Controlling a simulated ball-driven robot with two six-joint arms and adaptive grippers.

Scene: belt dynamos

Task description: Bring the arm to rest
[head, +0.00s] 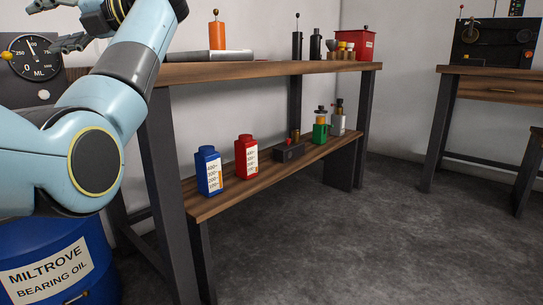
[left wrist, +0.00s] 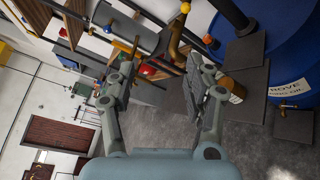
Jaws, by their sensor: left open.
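My left arm (head: 130,60) comes in from the left in the head view, raised and bent, and covers part of the workbench. My left gripper (head: 45,26) is at the top left, partly cut off by the frame edge, with its fingers apart in front of the wall gauge. In the left wrist view the left gripper (left wrist: 160,72) shows both fingers spread, with nothing held between them. My right gripper is in neither view.
A dial gauge (head: 33,55) is close by the left gripper. The wooden workbench (head: 270,68) carries an orange cylinder (head: 217,36) and a red box (head: 355,44). Its lower shelf holds a blue bottle (head: 208,172) and a red bottle (head: 246,157). A blue oil drum (head: 95,235) stands lower left.

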